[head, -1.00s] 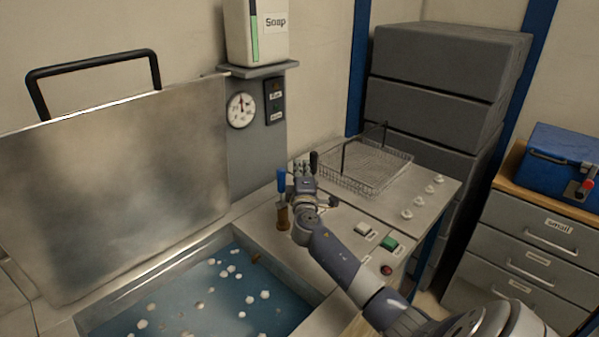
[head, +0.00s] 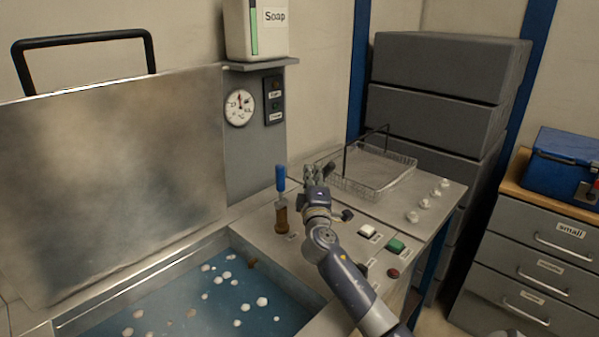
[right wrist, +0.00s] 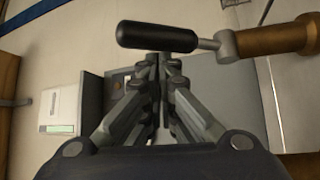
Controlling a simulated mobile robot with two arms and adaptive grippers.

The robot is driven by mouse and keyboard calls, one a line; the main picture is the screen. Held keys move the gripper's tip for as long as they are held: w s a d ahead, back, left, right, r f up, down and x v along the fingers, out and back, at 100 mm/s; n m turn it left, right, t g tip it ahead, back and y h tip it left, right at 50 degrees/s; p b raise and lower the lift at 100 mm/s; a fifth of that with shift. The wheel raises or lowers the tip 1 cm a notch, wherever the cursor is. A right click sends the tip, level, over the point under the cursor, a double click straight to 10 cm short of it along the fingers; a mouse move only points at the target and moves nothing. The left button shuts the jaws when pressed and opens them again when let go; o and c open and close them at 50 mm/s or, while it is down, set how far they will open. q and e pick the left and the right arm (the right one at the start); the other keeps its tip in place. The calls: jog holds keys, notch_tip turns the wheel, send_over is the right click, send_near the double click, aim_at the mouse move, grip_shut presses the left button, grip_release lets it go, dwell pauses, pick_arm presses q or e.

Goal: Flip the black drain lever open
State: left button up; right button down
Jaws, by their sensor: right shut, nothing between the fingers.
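The black drain lever (right wrist: 157,37) crosses the top of the right wrist view. Its metal rod joins a brass valve body (right wrist: 275,40) at the right. My right gripper (right wrist: 163,65) is shut and empty, its fingertips right at the black handle; I cannot tell whether they touch. In the head view, the right gripper (head: 313,170) is over the bench panel, with the black handle (head: 329,170) just right of its fingers, leaning right. The arm hides that lever's base. A blue-handled lever (head: 281,179) stands upright on its brass valve (head: 282,217) to the left. My left gripper is out of view.
The open water basin (head: 190,300) with white floating bits lies front left, its metal lid (head: 110,180) raised. A wire basket (head: 370,185) stands behind right of the gripper. Push buttons (head: 396,246) and white knobs (head: 428,205) are on the panel. A soap container (head: 256,30) sits on a shelf.

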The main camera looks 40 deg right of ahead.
jog(key=shift+s+d+f+b, duration=0.1)
jog(key=shift+s+f+b, duration=0.45)
jog(key=shift+s, duration=0.3)
jog(key=shift+f, duration=0.1)
jog(key=shift+s, duration=0.1)
jog(key=v, duration=1.2)
dwell(0.3)
